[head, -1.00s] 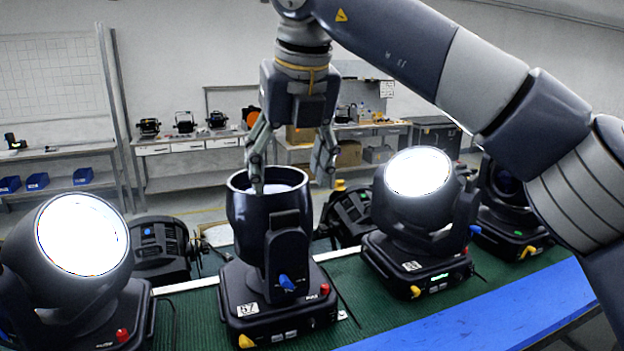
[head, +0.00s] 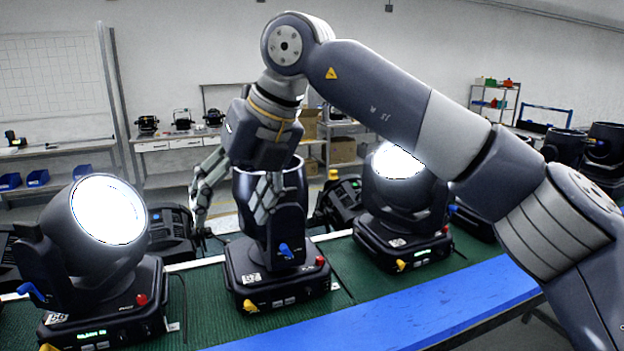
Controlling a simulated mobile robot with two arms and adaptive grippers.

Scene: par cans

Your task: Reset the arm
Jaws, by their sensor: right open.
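My right gripper (head: 228,208) hangs from my right arm, which comes in from the right side of the head view. It is open and empty, tilted, in front of the upright par can (head: 288,235) in the middle. One finger is left of that can and the other overlaps its body in the picture; I cannot tell whether it touches. The gripper hides part of the can's rim. My left gripper is not in view.
Lit par cans stand at left (head: 108,210) and right (head: 403,205) on the green belt (head: 205,290). A blue strip (head: 400,315) runs along the near edge. More lamps stand behind. Shelves and benches (head: 180,145) line the far wall.

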